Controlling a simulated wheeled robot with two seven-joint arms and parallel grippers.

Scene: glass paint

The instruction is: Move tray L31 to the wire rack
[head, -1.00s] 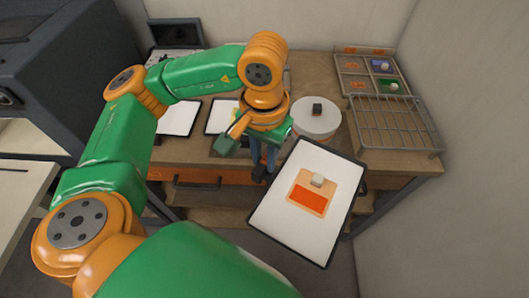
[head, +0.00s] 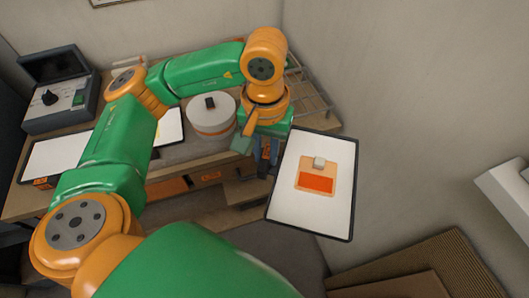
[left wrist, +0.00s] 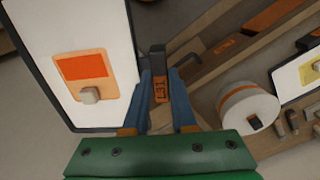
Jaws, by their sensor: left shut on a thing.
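Tray L31 (head: 328,218) is a white panel with a dark rim, bearing an orange piece with a small pale block (head: 319,162). My left gripper (head: 266,160) is shut on the tray's dark handle, whose orange label reads L31 in the left wrist view (left wrist: 160,90). The tray hangs in the air right of the gripper, in front of the bench. The wire rack (head: 317,97) stands at the bench's right end, beyond the gripper and largely hidden by my left arm. My right gripper is not in view.
A round white turntable-like drum (head: 211,113) with a dark block on top stands on the bench, left of my gripper. A grey device (head: 62,95) and white panels are further left. The wall (head: 420,90) is close on the right. A ribbed brown mat (head: 435,265) lies lower right.

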